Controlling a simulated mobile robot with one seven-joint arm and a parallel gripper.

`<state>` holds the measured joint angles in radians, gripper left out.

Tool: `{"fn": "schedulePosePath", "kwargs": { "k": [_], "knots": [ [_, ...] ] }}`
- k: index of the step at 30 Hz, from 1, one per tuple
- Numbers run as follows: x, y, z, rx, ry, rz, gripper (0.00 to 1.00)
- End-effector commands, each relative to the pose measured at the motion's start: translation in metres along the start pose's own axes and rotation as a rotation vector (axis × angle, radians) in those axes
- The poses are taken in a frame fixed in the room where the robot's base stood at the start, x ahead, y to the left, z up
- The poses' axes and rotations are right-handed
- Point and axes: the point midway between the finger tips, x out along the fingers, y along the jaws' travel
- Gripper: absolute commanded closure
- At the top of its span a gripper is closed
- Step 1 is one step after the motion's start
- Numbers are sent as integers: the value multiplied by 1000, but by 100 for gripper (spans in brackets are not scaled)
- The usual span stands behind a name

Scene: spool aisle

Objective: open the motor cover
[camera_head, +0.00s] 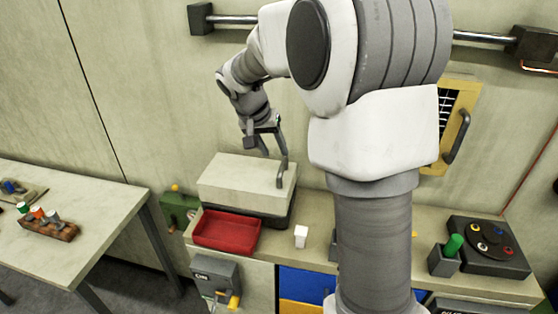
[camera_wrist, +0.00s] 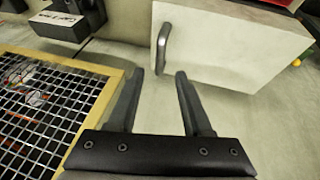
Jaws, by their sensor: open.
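The motor cover appears to be the cream box lid (camera_head: 235,178) on a dark base against the wall, left of centre in the head view. It looks closed, and a grey bar handle (camera_head: 282,175) stands at its right end. The cover (camera_wrist: 225,45) and its dark handle (camera_wrist: 163,48) also show in the wrist view. My gripper (camera_head: 265,147) is open and empty, above the right part of the cover. In the wrist view my gripper's fingers (camera_wrist: 160,76) point towards the handle, which lies just beyond the tips, not between them.
A red tray (camera_head: 227,232) sits in front of the cover, with a small white block (camera_head: 301,236) to its right. A yellow-framed mesh panel (camera_head: 455,120) is on the wall at right; its mesh (camera_wrist: 50,105) fills the wrist view's left. A metal rail (camera_head: 235,19) runs above.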

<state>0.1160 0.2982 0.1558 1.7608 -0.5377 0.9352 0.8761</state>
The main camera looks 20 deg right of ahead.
Motion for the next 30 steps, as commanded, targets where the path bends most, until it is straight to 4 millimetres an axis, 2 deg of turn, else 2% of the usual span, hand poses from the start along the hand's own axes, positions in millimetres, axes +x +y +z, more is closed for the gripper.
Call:
{"fn": "schedulePosePath", "kwargs": {
  "k": [3, 9, 15, 22, 23, 30],
  "knots": [
    [26, 1, 1, 0, -4, 3, 50],
    [53, 0, 0, 0, -2, 1, 50],
    [64, 0, 0, 1, -1, 0, 50],
    [64, 0, 0, 1, 0, 0, 50],
    [64, 0, 0, 1, 0, 0, 54],
    [64, 0, 0, 1, 0, -1, 97]
  ]
}}
